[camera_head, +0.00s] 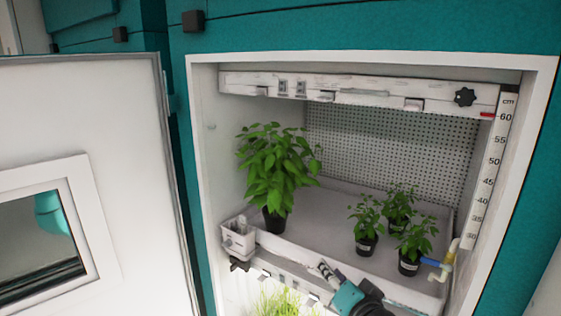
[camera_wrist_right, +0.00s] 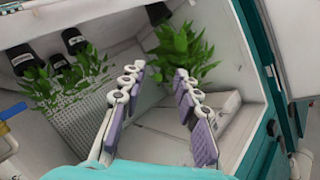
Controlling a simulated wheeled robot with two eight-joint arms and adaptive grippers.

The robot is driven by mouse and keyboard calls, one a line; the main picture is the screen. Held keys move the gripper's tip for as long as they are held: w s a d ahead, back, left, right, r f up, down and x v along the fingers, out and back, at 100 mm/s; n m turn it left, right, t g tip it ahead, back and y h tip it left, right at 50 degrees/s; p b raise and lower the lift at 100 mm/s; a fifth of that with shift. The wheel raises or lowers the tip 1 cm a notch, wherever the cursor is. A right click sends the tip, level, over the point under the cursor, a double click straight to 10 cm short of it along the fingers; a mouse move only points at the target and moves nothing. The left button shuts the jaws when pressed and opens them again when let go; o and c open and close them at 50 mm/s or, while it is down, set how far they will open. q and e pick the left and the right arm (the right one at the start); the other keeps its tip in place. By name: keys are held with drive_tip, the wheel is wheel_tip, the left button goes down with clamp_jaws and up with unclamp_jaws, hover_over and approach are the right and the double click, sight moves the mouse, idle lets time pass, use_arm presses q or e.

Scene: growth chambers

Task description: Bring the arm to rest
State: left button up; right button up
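My right gripper (camera_head: 327,270) is low in the middle of the head view, at the front edge of the open growth chamber (camera_head: 198,150). In the right wrist view my right gripper (camera_wrist_right: 159,74) shows two fingers with purple pads, spread apart with nothing held between them. That view is turned over, so the pots hang from the top. The tall leafy plant (camera_head: 276,170) appears beyond the fingertips there (camera_wrist_right: 186,50). My left gripper is in neither view.
Three small potted plants (camera_head: 365,222) stand on the right of the white tray (camera_head: 310,243). Grassy seedlings (camera_head: 283,300) show below. The open white door (camera_head: 120,150) fills the left. A ruler (camera_head: 487,170) lines the right wall.

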use_arm(q)
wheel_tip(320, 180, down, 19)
drive_tip(key=b, duration=1.6)
drive_tip(key=shift+b, duration=0.35)
use_arm(e)
drive_tip(key=s+d+f+n+g+h, duration=0.1)
drive_tip(key=s+f, duration=0.4)
drive_tip(key=f, duration=0.7)
drive_tip(key=s+d+f+n+g+h, duration=0.1)
drive_tip(key=s+d+f+n+g, duration=0.2)
drive_tip(key=f, duration=1)
drive_tip(key=s+d+f+n+g+h, duration=0.1)
drive_tip(key=s+d+f+n+g, duration=0.1)
drive_tip(key=s+f, duration=0.6)
wheel_tip(320, 180, down, 5)
drive_tip(key=shift+g, duration=0.7)
